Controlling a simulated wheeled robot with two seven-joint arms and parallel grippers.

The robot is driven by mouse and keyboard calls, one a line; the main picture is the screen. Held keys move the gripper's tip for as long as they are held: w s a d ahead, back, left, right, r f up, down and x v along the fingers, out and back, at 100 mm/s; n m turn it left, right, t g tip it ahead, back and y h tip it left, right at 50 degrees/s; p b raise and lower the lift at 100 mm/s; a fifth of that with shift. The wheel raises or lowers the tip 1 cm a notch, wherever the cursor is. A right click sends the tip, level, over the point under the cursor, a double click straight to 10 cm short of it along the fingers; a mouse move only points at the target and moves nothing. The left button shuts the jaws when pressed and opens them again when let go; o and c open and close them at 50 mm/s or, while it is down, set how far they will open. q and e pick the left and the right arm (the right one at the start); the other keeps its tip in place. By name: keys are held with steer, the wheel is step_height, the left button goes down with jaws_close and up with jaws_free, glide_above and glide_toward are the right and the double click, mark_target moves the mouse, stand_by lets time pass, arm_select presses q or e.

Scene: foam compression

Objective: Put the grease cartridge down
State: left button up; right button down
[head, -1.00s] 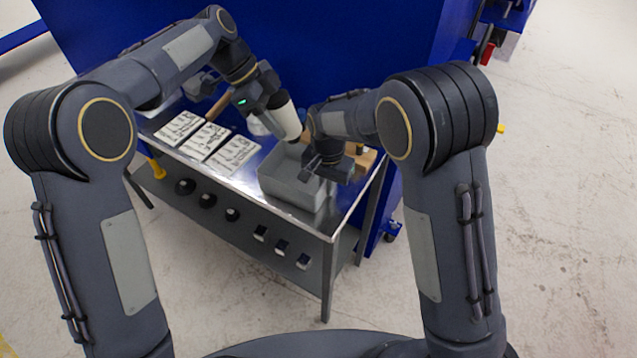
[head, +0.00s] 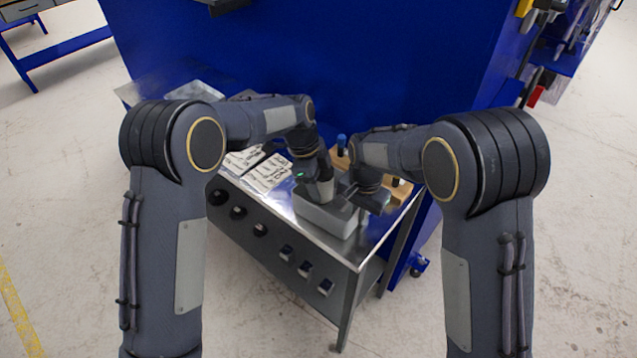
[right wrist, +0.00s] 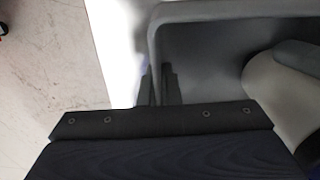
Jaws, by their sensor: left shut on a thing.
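The pale grease cartridge (head: 326,189) is held by my left gripper (head: 325,180), which is shut on it and points down into the grey bin (head: 325,219). In the right wrist view the cartridge (right wrist: 275,95) is tilted inside the bin (right wrist: 205,60), with a grey finger against it. Whether it touches the bin's floor is hidden. My right gripper (head: 352,196) is at the bin's right rim. In the right wrist view its fingers (right wrist: 158,87) are close together on both sides of the bin wall, apparently shut on it.
The bin stands on a metal bench (head: 365,244) near its right end. Printed sheets (head: 265,174) lie left of the bin. A wooden block (head: 397,190) and a blue-topped item (head: 341,140) are behind my right gripper. A blue panel (head: 330,60) closes off the back.

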arm_select(q)
steer(key=shift+f, duration=0.1)
steer(key=o, duration=1.1)
steer(key=shift+o, duration=0.2)
